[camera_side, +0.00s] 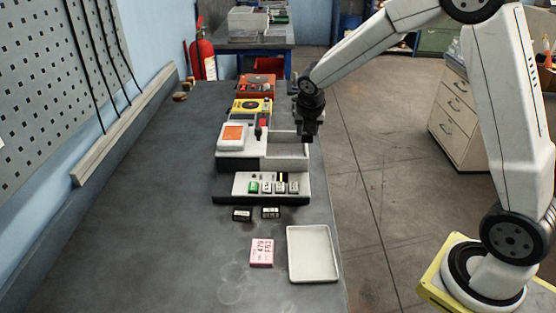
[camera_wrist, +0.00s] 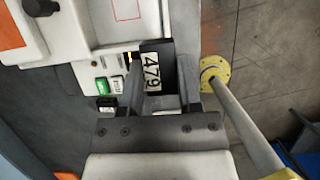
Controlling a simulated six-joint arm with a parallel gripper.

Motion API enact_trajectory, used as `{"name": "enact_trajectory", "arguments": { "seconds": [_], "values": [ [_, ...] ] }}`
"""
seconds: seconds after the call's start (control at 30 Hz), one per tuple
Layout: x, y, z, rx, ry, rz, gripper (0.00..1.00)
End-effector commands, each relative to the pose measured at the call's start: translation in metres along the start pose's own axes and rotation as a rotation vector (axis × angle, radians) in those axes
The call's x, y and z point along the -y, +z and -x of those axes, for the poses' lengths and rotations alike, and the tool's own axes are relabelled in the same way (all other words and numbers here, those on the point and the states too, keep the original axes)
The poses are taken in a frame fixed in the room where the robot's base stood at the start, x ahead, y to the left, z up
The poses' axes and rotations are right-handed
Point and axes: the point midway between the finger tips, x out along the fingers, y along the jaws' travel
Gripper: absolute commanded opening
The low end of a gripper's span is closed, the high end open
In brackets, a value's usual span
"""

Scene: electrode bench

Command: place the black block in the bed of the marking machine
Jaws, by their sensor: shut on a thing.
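My gripper (camera_wrist: 162,82) is shut on the black block (camera_wrist: 168,64), which has a white label reading 479. In the side view my gripper (camera_side: 308,136) hangs over the right edge of the marking machine (camera_side: 238,163), pointing down; the held block cannot be made out there. The machine is white and dark with an orange screen. Its walled white bed (camera_side: 290,163) lies on its right side, just left of and below my gripper. In the wrist view a red outline marks a white surface (camera_wrist: 125,25) above the block.
A white panel (camera_side: 240,188) with green and white keys stands in front of the machine. Two small black blocks (camera_side: 242,214) (camera_side: 270,212), a pink card (camera_side: 262,252) and a white tray (camera_side: 333,270) lie nearer. Yellow and red devices (camera_side: 257,88) stand behind.

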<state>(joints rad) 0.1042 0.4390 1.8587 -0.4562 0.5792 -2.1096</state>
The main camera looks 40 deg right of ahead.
Motion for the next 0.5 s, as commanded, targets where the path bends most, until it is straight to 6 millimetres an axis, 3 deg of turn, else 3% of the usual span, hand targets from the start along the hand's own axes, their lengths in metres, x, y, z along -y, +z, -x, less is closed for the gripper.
{"name": "enact_trajectory", "arguments": {
  "seconds": [0.33, 0.5],
  "values": [
    [-0.026, 0.026, -0.033, 0.001, 0.000, -0.001, 0.00],
    [-0.035, 0.030, -0.054, 0.000, 0.000, 0.000, 0.00]
  ]
}}
